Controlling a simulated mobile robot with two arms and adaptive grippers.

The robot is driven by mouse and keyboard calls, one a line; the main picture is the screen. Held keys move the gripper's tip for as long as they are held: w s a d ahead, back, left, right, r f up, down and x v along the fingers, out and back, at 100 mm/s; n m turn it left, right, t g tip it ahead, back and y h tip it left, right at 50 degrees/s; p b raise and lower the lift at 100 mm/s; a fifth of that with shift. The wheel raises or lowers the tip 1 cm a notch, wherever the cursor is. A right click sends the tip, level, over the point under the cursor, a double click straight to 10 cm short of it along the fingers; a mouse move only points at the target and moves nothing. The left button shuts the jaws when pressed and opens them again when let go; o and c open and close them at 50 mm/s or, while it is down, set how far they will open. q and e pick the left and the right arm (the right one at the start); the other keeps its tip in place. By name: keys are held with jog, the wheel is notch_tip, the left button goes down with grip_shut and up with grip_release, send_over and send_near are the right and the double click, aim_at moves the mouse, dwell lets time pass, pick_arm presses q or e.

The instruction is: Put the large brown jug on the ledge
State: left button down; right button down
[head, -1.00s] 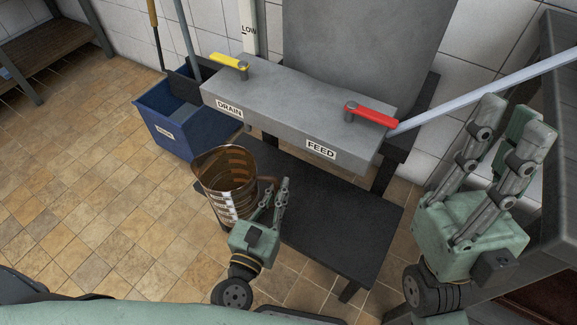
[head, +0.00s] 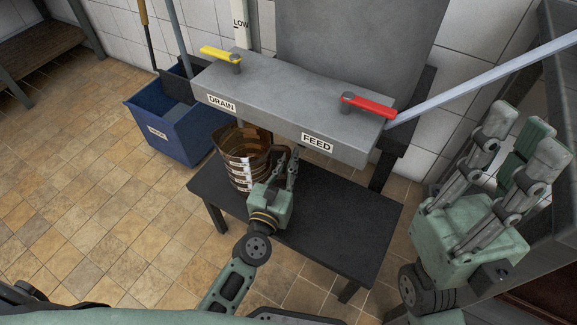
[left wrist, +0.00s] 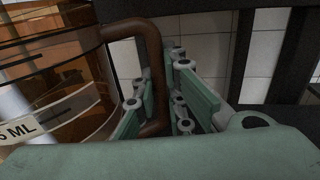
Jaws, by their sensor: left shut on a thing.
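The large brown jug (head: 240,165), see-through amber with white marked bands, is upright over the left back part of the low black ledge (head: 330,220), under the grey drain and feed box. I cannot tell whether its base touches the ledge. My left gripper (head: 287,168) is shut on the jug's handle, at the jug's right side. In the left wrist view the brown handle (left wrist: 152,70) passes between the green fingers (left wrist: 165,105), with the jug's body (left wrist: 50,75) to the left. My right gripper (head: 525,140) is open and empty, raised at the right.
The grey box (head: 285,105) with a yellow lever (head: 220,54) and a red lever (head: 368,105) overhangs the ledge's back. A blue mop bucket (head: 175,125) stands left of the ledge. The ledge's middle and right are bare. Dark grey furniture (head: 560,60) stands at the right.

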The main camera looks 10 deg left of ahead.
pick_arm(q)
jog(key=shift+r, duration=0.2)
jog(key=shift+f, duration=0.2)
jog(key=c, duration=1.8)
grip_release()
